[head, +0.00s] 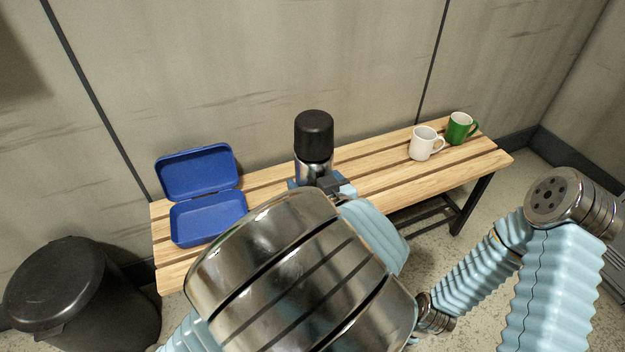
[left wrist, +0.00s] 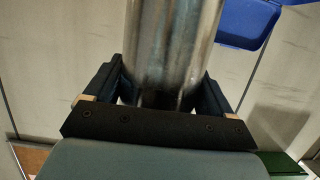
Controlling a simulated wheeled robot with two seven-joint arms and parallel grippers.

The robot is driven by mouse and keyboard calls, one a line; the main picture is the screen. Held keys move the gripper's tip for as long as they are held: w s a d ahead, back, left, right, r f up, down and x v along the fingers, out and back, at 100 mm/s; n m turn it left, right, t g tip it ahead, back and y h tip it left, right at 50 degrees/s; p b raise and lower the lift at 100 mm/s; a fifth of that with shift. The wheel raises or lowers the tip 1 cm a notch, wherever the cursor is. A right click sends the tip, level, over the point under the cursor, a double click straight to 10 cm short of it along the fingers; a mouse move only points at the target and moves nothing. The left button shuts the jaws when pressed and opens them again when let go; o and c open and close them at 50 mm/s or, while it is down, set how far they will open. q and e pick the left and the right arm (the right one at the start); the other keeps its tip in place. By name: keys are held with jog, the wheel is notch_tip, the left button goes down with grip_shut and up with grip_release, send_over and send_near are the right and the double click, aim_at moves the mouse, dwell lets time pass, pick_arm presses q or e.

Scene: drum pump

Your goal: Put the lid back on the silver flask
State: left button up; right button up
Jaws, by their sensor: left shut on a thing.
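The silver flask (head: 314,171) stands upright over the bench in the head view, with a black lid (head: 314,134) seated on or directly above its top. I cannot tell whether the lid is fastened. My left gripper (head: 328,185) is shut on the flask's silver body, below the lid. In the left wrist view the shiny flask (left wrist: 172,40) runs up between the two dark fingers of my left gripper (left wrist: 162,78). My left arm hides the flask's base, so I cannot tell whether it touches the bench. My right gripper is not in view.
An open blue lunch box (head: 207,218) sits on the slatted wooden bench (head: 375,172), left of the flask. A white mug (head: 422,144) and a green mug (head: 459,129) stand at the bench's right end. A black bin (head: 65,285) is at the left. Bare bench lies between flask and mugs.

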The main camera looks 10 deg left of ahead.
pick_arm(q)
jog(key=o, duration=0.8)
jog(key=shift+c, duration=0.2)
jog(key=c, duration=1.1)
jog(key=w+a+f+m+t+h, duration=0.1)
jog(key=w+a+m+t+h, duration=0.1)
jog(key=w+a+m+h, duration=0.4)
jog(key=w+a+h, duration=0.2)
jog(key=w+a, duration=0.3)
jog(key=shift+w+m, duration=0.4)
jog(key=shift+d+f, duration=0.1)
jog(key=shift+f, duration=0.1)
jog(key=s+d+f+m+g+h, duration=0.3)
jog(key=d+f+m+h, duration=0.2)
jog(key=d, duration=0.4)
jog(key=s+d+f+m+g+h, duration=0.3)
jog(key=d+f+m+g+h, duration=0.1)
jog(key=d+m+h, duration=0.3)
jog(key=shift+d+f+m+g+h, duration=0.3)
jog(key=shift+d+f+h, duration=0.3)
jog(key=shift+d, duration=0.55)
jog(key=shift+s, duration=0.1)
